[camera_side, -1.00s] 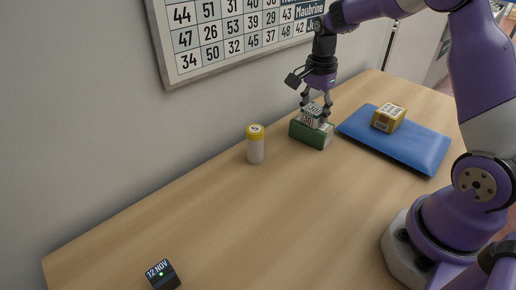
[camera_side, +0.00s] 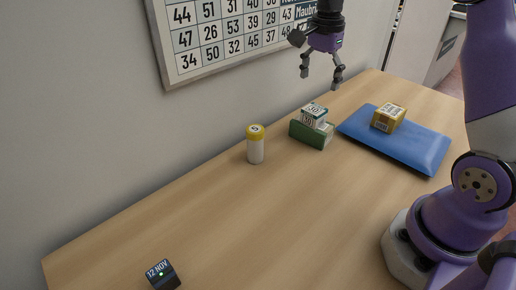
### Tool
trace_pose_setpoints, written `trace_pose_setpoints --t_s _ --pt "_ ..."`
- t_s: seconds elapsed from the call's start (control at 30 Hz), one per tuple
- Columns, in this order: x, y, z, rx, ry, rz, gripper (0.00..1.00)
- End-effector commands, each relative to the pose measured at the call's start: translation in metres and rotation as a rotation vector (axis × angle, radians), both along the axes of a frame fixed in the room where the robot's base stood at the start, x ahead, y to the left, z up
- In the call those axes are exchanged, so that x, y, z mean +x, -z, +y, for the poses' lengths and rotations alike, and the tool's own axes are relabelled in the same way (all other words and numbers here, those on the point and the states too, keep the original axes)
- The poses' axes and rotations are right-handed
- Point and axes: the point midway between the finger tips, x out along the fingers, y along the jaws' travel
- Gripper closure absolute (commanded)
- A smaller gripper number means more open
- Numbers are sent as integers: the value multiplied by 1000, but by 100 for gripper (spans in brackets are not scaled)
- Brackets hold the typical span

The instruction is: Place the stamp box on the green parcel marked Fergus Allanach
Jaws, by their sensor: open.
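A small white and green box marked 30, which looks like the stamp box (camera_side: 314,114), rests on top of the green parcel (camera_side: 312,137) near the wall. It sits upright on the parcel's upper face. Any name on the parcel is too small to read. My gripper (camera_side: 321,82) is open and empty in the air above the box, clear of it, with its fingers spread and pointing down.
A blue padded mat or envelope (camera_side: 420,151) lies right of the parcel with a yellow box (camera_side: 387,118) on it. A white cylinder with a yellow top (camera_side: 255,146) stands left of the parcel. A small dark date display (camera_side: 162,274) is at the front left. The table's middle is clear.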

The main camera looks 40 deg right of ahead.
Motion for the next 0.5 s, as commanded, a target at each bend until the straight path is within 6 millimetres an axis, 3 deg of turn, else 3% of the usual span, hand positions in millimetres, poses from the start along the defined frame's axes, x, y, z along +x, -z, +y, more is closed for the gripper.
trace_pose_setpoints --t_s 0.1,0.27,0.37,0.5 --pt "1 -21 0 -1 0 -2 13" --pt "-2 -37 3 -3 -25 -9 13" --pt "-11 -48 17 -18 -147 -45 13" --pt "-42 -63 52 -75 -503 -144 13"
